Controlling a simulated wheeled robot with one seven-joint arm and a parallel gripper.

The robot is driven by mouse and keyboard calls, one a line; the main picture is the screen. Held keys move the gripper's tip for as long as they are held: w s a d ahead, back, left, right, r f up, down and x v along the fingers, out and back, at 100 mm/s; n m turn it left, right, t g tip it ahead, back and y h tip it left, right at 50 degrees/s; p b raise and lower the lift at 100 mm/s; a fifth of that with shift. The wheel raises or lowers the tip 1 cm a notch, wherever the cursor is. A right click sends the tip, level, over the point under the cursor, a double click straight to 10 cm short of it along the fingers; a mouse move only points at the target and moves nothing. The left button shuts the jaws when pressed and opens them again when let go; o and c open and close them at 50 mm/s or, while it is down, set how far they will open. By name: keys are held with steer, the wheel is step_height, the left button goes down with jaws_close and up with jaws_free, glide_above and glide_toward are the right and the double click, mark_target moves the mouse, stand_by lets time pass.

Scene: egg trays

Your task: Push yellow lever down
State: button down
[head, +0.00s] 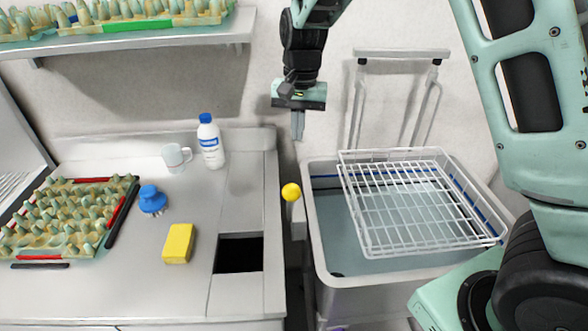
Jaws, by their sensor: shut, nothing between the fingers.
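The yellow lever shows as a round yellow knob (291,192) in the head view. It sits between the counter's right edge and the sink, at about the height of their rims. My gripper (297,136) points downward above and slightly right of the knob in the picture, clearly apart from it. Its fingers are together with nothing between them. The lever's shaft below the knob is mostly hidden.
A sink (325,235) with a white wire rack (365,225) stands right of the knob. The counter (120,290) at left holds an egg tray (85,255), a blue brush (152,200), a yellow sponge (178,244), a mug (174,158) and a bottle (210,148). A shelf (140,41) hangs above.

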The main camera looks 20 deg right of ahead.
steer(key=shift+s+a+f+p, duration=0.4)
steer(key=shift+s+f+p, duration=0.3)
steer(key=shift+f, duration=0.8)
steer(key=shift+s+a+f+p, duration=0.35)
steer(key=shift+s+f+p, duration=0.3)
steer(key=shift+f, duration=0.8)
steer(key=shift+s+a+f+p, duration=0.4)
steer(key=shift+s+f+p, duration=0.25)
steer(key=shift+f, duration=0.85)
steer(key=shift+a+f, duration=0.1)
